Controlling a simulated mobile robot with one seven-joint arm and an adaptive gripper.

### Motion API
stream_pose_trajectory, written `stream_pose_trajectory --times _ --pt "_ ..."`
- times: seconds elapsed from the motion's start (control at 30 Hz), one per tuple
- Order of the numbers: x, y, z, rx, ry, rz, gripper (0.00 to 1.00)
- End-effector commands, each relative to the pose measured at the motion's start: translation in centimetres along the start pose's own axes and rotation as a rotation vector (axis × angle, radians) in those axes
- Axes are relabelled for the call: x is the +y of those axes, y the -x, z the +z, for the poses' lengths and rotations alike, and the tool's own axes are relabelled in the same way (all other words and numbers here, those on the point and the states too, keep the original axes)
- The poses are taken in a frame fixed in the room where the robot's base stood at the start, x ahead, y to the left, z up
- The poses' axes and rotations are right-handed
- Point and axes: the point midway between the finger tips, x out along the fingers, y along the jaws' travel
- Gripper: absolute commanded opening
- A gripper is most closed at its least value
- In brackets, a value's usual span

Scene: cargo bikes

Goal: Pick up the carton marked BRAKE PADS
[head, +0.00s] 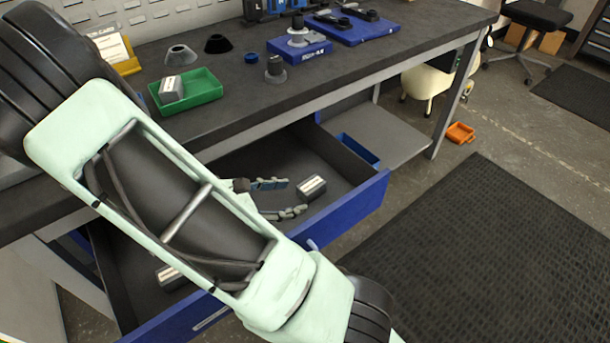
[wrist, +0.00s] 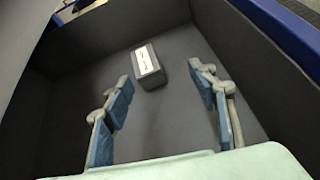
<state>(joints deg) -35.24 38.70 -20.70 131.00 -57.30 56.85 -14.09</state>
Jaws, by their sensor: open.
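A small grey carton with a white label (head: 311,187) lies in the pulled-out blue-fronted drawer; it also shows in the wrist view (wrist: 148,67). Its print is too small to read. My gripper (head: 290,197) reaches into the drawer, open and empty. In the wrist view, its fingers (wrist: 162,85) stand wide apart, with the carton just beyond and between the tips, nearer the left one. A similar carton (head: 171,89) sits in a green tray on the bench. Another (head: 168,277) lies in a drawer space left of my arm. I cannot read which is marked BRAKE PADS.
The drawer's blue front (head: 345,212) and dark side walls surround the gripper. Above is the bench top (head: 240,95) with the green tray (head: 205,92), cones and blue-based parts. The dark floor mat (head: 480,250) is clear.

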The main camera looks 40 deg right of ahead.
Motion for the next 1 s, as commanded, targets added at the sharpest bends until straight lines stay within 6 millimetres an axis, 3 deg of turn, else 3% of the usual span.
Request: stream_pose_trajectory --times 0.23,0.5,0.73,1.0 --pt "0.6 0.1 -1.2 -0.082 0.133 0.095 0.53" --pt "1.0 -4.0 -1.0 -0.082 0.132 0.094 0.53" --pt "1.3 -5.8 -0.9 -0.081 0.132 0.094 0.53" --pt "1.9 -9.5 -0.6 -0.080 0.131 0.094 0.53"
